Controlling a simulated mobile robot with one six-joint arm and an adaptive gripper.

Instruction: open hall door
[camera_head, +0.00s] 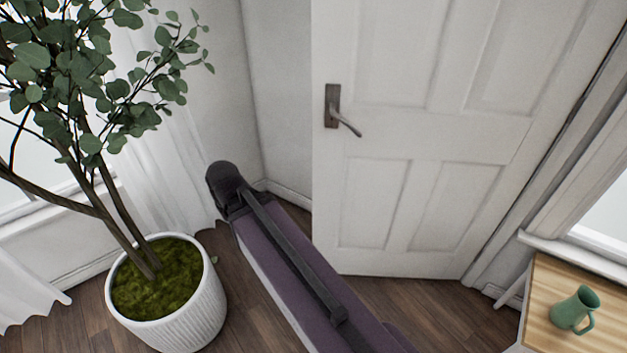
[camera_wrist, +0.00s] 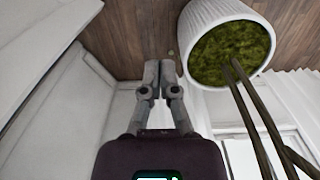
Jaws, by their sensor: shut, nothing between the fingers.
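The white panelled door (camera_head: 430,130) fills the upper right of the head view. It stands out from the walls, with its left edge free and wall and baseboard showing behind it. Its dark lever handle (camera_head: 347,124) is near that left edge. My arm reaches across the floor left of the door, its dark end joint near the plant pot; my gripper is hidden in the head view. In the wrist view my gripper (camera_wrist: 158,66) is shut and empty, with its fingertips beside the pot. No handle shows there, and I cannot tell whether the white surfaces at left include the door.
A leafy plant in a white ribbed pot (camera_head: 205,305) stands at left, and the pot is close in the wrist view (camera_wrist: 257,14). Curtains hang at left.

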